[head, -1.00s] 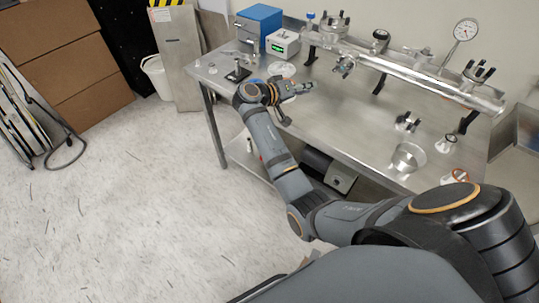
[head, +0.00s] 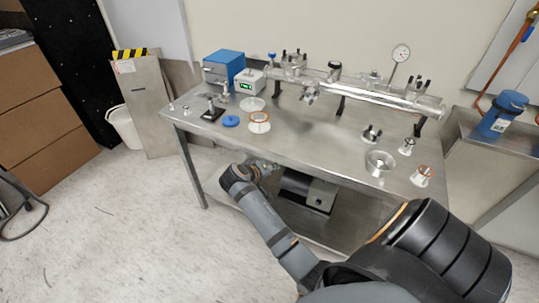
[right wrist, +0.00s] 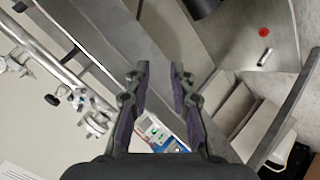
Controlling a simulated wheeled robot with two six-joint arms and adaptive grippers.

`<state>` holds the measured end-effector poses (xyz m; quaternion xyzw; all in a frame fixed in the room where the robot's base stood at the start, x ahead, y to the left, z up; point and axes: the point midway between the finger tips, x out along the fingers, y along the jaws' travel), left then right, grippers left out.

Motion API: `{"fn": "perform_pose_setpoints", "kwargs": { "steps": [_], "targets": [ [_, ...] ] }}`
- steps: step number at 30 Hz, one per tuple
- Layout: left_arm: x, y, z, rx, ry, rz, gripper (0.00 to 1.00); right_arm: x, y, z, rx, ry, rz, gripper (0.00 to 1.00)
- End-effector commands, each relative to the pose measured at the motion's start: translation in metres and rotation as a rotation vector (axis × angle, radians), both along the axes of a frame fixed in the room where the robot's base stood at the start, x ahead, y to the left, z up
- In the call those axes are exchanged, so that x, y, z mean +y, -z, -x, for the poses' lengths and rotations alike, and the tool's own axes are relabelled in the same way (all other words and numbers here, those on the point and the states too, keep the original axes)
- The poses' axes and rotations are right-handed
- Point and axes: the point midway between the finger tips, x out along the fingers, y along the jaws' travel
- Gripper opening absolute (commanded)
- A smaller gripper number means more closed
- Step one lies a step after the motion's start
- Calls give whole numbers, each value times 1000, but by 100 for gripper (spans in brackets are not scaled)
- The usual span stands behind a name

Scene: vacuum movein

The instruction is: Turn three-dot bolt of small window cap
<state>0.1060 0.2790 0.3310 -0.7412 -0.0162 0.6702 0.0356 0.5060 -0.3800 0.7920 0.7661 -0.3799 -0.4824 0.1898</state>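A steel tube chamber (head: 355,93) lies along the back of the steel table. It carries a left port with black bolts (head: 294,62), a right port with black bolts (head: 418,85) and a small front-facing port (head: 310,94). I cannot tell which is the small window cap, and no dot marks are legible. My right gripper (head: 270,165) is at the table's front edge, away from the chamber. In the right wrist view its two fingers (right wrist: 161,76) are apart with nothing between them. The chamber ports (right wrist: 85,105) show at left there. My left gripper is not in view.
The table (head: 300,145) holds a blue box (head: 224,66), a white instrument (head: 250,82), a blue disc (head: 231,121), an orange-rimmed white part (head: 259,123) and a steel ring (head: 379,161). A gauge (head: 401,54) stands behind the chamber. The table's middle is clear.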

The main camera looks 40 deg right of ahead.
Motion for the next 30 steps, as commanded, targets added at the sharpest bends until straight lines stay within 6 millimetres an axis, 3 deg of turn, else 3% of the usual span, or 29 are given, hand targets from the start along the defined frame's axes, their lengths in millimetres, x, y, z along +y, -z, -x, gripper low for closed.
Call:
{"fn": "perform_pose_setpoints", "kwargs": {
  "steps": [4,12,14,16,17,20,21,24,27,30],
  "targets": [
    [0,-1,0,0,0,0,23,2,11,1,16,-24,-14,23],
    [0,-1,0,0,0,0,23,3,14,1,19,-30,-17,23],
    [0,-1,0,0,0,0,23,3,15,1,20,-31,-18,28],
    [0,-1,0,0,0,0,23,5,29,1,41,-53,-29,36],
    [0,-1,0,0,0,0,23,7,42,2,58,-77,-38,36],
    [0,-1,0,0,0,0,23,23,126,15,161,-206,-117,36],
    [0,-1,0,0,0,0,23,33,172,29,208,-270,-172,36],
    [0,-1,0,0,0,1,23,59,275,85,293,-384,-324,36],
    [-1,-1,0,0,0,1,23,77,339,143,329,-430,-446,36],
    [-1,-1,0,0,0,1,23,89,381,196,346,-438,-536,36]
  ]
}}
